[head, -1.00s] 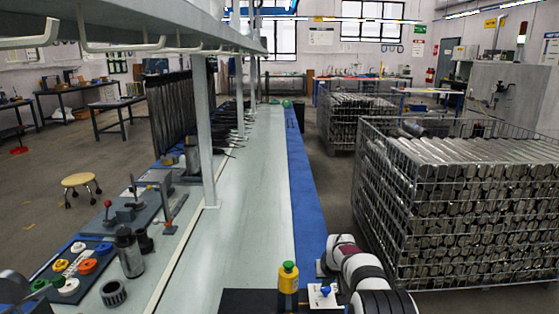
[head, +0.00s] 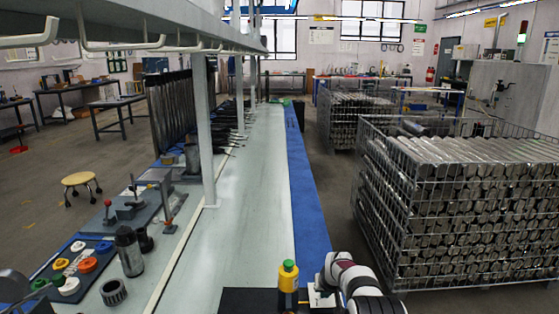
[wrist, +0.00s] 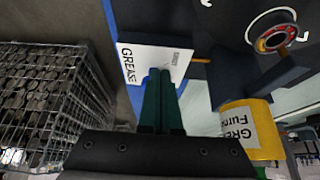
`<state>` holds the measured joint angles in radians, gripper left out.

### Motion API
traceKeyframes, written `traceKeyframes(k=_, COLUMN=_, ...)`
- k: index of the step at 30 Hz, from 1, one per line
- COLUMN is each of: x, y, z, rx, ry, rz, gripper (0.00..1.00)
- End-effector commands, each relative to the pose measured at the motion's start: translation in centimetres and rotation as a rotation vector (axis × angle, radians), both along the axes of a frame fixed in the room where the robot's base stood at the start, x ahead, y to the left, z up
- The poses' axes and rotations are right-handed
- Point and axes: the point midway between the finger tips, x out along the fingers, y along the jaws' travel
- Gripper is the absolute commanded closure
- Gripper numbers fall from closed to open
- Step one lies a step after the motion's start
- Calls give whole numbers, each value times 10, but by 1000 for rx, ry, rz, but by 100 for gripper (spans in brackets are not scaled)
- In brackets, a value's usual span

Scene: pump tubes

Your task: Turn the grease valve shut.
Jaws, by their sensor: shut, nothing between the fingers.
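The white plate (wrist: 180,65) with "GREASE" lettering shows in the wrist view; part of it also shows in the head view (head: 318,299). My gripper (wrist: 162,73) is shut with its two green fingers side by side and empty. Its tips overlap the plate in the wrist view; I cannot tell whether they touch it. The blue valve handle cannot be made out now; the gripper and arm cover that area.
A wire crate of metal tubes (head: 450,210) stands right of the bench. The bench top (head: 245,190) is clear along its middle.

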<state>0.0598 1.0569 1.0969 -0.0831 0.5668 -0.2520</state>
Motion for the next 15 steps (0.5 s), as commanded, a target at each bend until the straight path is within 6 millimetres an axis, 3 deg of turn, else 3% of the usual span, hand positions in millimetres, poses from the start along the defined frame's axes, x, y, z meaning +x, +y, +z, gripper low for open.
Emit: traceKeyframes(k=15, x=5, y=-2, z=0, rx=0, ry=0, rz=1, gripper=100)
